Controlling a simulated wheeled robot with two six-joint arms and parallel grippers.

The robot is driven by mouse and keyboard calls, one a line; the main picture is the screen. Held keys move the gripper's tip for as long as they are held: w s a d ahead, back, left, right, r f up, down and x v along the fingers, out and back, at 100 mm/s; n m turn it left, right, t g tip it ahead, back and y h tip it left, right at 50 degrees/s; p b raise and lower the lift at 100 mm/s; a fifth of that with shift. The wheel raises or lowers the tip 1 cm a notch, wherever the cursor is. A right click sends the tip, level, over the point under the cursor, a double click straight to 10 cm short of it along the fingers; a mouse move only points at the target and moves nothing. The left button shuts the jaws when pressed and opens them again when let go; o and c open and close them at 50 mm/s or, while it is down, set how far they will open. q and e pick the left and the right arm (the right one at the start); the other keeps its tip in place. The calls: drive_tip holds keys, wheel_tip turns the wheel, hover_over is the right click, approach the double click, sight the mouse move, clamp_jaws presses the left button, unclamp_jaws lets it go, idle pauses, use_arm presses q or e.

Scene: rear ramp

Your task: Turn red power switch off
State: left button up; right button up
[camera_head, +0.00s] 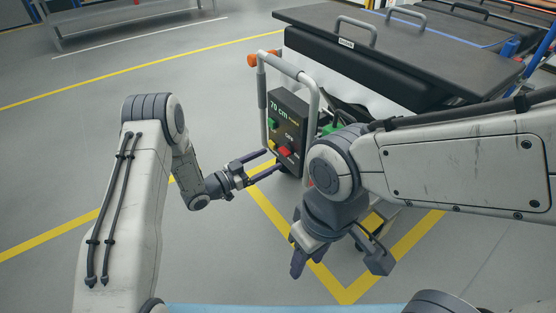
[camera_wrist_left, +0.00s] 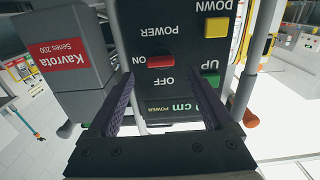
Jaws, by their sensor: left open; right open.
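The red power switch (camera_head: 285,152) is on the front of a dark control panel (camera_head: 289,106) reading "70 cm" on the lift table. In the left wrist view the red switch (camera_wrist_left: 161,61) appears upside down, with "OFF" printed below it and "ON" at its left. My left gripper (camera_head: 273,161) is open and empty, its fingertips close to the panel beside the switch. In the wrist view the left gripper's fingers (camera_wrist_left: 166,95) spread to either side of the switch's line; contact cannot be told. My right gripper (camera_head: 338,265) is open, empty and pointing down, lower right.
The panel also has a green UP button (camera_wrist_left: 213,81) and a yellow DOWN button (camera_wrist_left: 222,27). Floor with yellow lines is open at left.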

sight(281, 152)
use_arm(q)
drive_tip(key=shift+b+x, duration=0.75)
drive_tip(key=shift+x, duration=1.55)
drive_tip(key=shift+c, duration=0.3)
clamp_jaws()
drive_tip(key=n+p, duration=0.1)
drive_tip(key=p, duration=0.1)
drive_tip(key=n+p, duration=0.2)
drive_tip(key=shift+r+n, duration=0.25)
drive_tip(key=shift+n, duration=0.05)
drive_tip(key=n+p, duration=0.3)
drive_tip(key=n, duration=0.1)
drive_tip(key=shift+n, duration=0.3)
drive_tip(key=n+p, duration=0.2)
drive_tip(key=n, duration=0.2)
drive_tip(key=shift+w+f, duration=0.1)
drive_tip(key=n+p, duration=0.1)
drive_tip(key=n, duration=0.4)
drive_tip(key=shift+f+n+p, duration=0.15)
drive_tip(key=shift+n+p, duration=0.25)
drive_tip(key=shift+a, duration=0.1)
